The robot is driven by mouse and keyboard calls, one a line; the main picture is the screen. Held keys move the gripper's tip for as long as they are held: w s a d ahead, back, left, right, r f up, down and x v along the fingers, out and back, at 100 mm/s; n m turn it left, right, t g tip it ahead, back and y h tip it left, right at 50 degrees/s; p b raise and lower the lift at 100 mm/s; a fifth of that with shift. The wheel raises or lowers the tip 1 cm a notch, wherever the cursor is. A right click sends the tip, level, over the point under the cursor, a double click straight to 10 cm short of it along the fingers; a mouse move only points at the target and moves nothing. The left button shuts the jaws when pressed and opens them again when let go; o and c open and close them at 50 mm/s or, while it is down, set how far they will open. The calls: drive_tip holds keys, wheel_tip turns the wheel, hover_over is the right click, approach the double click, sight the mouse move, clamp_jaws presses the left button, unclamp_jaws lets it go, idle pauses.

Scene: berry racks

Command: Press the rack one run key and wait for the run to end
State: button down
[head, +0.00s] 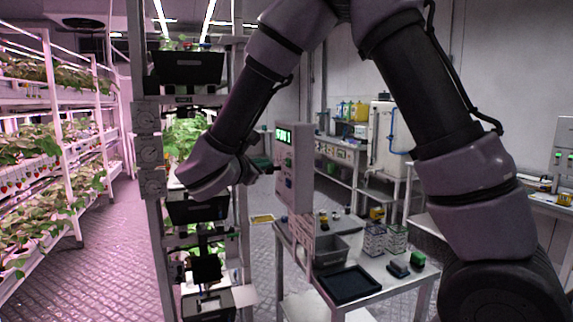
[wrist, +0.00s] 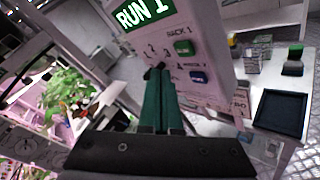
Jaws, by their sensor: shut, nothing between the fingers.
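A pale control panel (head: 295,200) stands upright right of the plant rack. Its lit green display (wrist: 144,12) reads RUN 1 in the wrist view; it also shows in the head view (head: 283,136). Below it, the green key (wrist: 187,47) sits under the label RACK 1. A blue key (wrist: 200,76) sits lower, under a second label that is hard to read. My gripper (wrist: 158,72) is shut and empty, its green fingers pointing at the panel's face, left of the keys. In the head view my gripper (head: 270,167) is close to the panel; contact cannot be told.
The plant rack (head: 158,215) stands just left of the panel. A white table (head: 376,298) below the panel holds a black tray (head: 349,285), a grey bin (head: 330,249) and small boxes. Planted shelves (head: 97,150) line the left, with open floor between.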

drive_tip(key=shift+s+a, duration=0.2)
drive_tip(key=shift+a, duration=0.45)
drive_tip(key=shift+s+a, duration=0.15)
drive_tip(key=shift+a, duration=0.45)
